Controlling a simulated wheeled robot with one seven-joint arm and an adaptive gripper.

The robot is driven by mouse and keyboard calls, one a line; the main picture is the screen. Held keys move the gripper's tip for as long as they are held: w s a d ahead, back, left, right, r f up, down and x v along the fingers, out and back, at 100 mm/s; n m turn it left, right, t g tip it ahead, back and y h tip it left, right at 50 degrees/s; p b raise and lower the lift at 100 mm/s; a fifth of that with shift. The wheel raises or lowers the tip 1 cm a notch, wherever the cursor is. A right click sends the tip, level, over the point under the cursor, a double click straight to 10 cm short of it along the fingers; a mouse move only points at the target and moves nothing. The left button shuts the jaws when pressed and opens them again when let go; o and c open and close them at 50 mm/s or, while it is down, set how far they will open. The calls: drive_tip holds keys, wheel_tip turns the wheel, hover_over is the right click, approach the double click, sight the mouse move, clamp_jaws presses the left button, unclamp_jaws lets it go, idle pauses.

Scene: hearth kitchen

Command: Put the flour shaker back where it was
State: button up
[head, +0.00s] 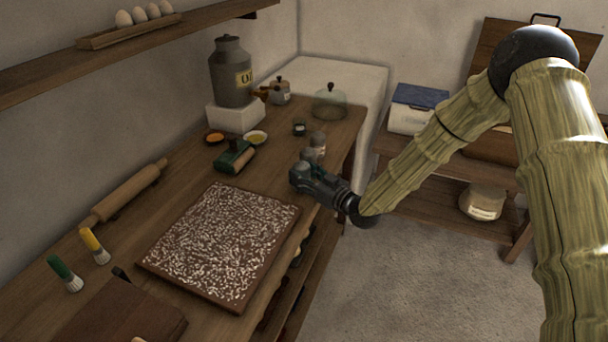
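A small grey-topped shaker with a pale label (318,143), which looks like the flour shaker, is near the right edge of the wooden counter (190,183). My gripper (305,166) comes in from the right and overlaps its lower part in the picture. The gripper hides the shaker's base, so I cannot tell whether it stands on the counter or is held. The fingers are too small and dark to tell open from shut. A brown board speckled with white (225,240) lies on the counter in front of the gripper.
A rolling pin (130,190) and brushes lie nearer.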

drive_tip(key=shift+o, duration=0.5)
drive_tip(key=shift+r, duration=0.2)
drive_tip(key=b+v, duration=0.2)
drive_tip(key=v, duration=1)
drive_tip(key=s+d+f+m+g+h, duration=0.2)
drive_tip(key=s+f+m+g+h, duration=0.15)
drive_tip(key=s+f, duration=0.65)
drive_tip(key=s+d+f+m+g+h, duration=0.3)
drive_tip(key=s+f, duration=0.4)
drive_tip(key=f, duration=0.7)
drive_tip(key=s+d+f+m+g+h, duration=0.1)
drive_tip(key=s+d+f+g+h, duration=0.1)
drive_tip(key=s, duration=0.7)
drive_tip(key=s+d+f+m+g+h, duration=0.1)
drive_tip(key=s+d+f, duration=0.3)
drive_tip(key=s, duration=0.5)
drive_tip(key=s+d+f+m+g+h, duration=0.1)
drive_tip(key=s+d+f+g+h, duration=0.2)
drive_tip(key=s, duration=0.6)
drive_tip(key=shift+f, duration=0.2)
